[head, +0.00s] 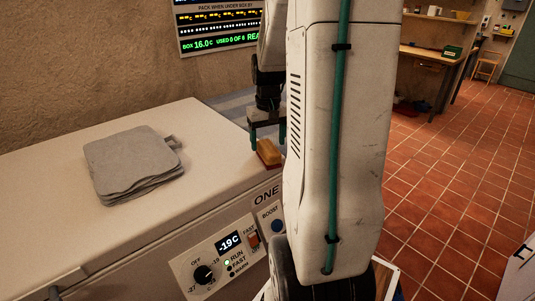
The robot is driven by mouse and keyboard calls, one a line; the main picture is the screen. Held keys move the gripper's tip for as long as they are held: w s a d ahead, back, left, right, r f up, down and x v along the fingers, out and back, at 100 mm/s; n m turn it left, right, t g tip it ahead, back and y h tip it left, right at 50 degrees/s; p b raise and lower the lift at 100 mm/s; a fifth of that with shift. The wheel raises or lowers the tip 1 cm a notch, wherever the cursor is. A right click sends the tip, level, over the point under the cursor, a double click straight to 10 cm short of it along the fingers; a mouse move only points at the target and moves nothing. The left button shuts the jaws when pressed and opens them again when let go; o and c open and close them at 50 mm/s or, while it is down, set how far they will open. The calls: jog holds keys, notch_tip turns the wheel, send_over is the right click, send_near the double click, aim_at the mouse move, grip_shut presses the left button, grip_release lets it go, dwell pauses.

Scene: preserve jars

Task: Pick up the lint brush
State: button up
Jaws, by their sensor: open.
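The lint brush (268,152) looks like a small orange-yellow block with a dark red base. It lies near the right front edge of the white freezer top. My gripper (268,138) points down right at the brush, with one finger to its left and the other at its right side. The jaws are open. I cannot tell whether the fingers touch the brush. My arm link hides part of the area to the right of it.
A stack of grey cloths (133,165) lies on the left of the freezer top (60,180). The freezer's front has a control panel (225,257). A lit sign (220,28) hangs on the wall behind. A wooden desk (432,62) stands far right, with open tiled floor before it.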

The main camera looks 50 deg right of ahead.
aim_at(268, 146)
notch_tip(268, 146, down, 4)
jog(key=shift+d+r, duration=0.1)
jog(key=shift+r, duration=0.15)
jog(key=c, duration=1.1)
jog(key=shift+r, duration=0.1)
jog(key=shift+r, duration=0.4)
jog(key=r, duration=0.2)
jog(key=shift+s+r, duration=0.2)
jog(key=shift+r, duration=0.2)
jog(key=s+a+r, duration=0.1)
jog(key=s+a, duration=0.8)
jog(key=s, duration=0.4)
jog(key=shift+r, duration=0.15)
